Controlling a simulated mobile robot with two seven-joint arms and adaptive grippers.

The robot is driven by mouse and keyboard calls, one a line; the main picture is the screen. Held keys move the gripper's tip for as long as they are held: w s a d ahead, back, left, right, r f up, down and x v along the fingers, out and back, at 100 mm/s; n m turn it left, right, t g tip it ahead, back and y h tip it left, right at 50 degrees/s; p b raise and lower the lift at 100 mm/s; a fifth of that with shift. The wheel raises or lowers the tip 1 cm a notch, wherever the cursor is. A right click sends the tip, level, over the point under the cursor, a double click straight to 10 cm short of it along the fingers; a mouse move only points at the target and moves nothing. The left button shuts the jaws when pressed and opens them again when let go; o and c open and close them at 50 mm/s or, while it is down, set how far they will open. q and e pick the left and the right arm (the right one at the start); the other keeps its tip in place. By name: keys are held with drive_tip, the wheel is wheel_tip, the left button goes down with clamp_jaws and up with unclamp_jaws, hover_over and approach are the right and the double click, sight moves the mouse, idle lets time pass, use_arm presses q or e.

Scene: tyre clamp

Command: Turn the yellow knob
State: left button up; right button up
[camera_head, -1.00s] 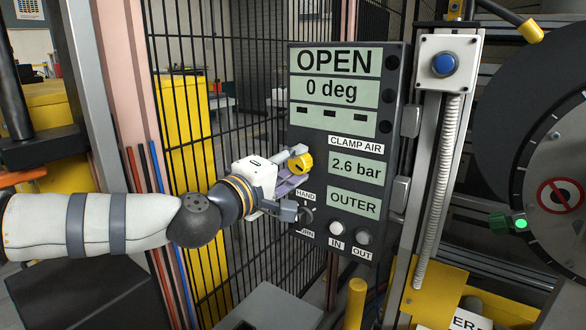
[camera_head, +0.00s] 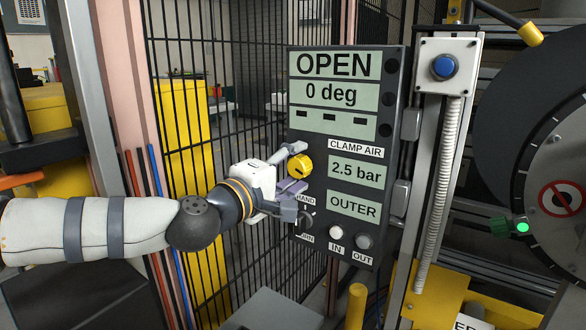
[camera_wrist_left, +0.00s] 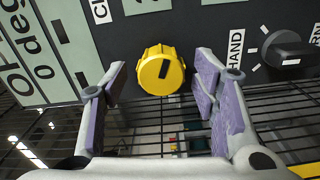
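The yellow knob (camera_head: 300,166) sits on the dark control panel, left of a readout (camera_head: 357,172) showing 2.5 bar under the CLAMP AIR label. In the wrist view the yellow knob (camera_wrist_left: 161,70) has a ribbed rim and a dark mark toward its upper right. My left gripper (camera_head: 296,171) is at the panel with its fingers above and below the knob. In the wrist view the left gripper's purple-padded fingers (camera_wrist_left: 158,80) stand on either side of the knob, with a small gap on each side. My right gripper is not in view.
A black HAND/TURN selector (camera_head: 306,218) sits just below the left gripper. The white IN button (camera_head: 336,228) and grey OUT button (camera_head: 363,240) are lower on the panel. A blue button box (camera_head: 445,66) stands to the right. A black mesh fence (camera_head: 240,80) is behind the arm.

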use_arm(q)
drive_tip(key=shift+s, duration=0.1)
drive_tip(key=v, duration=1.2)
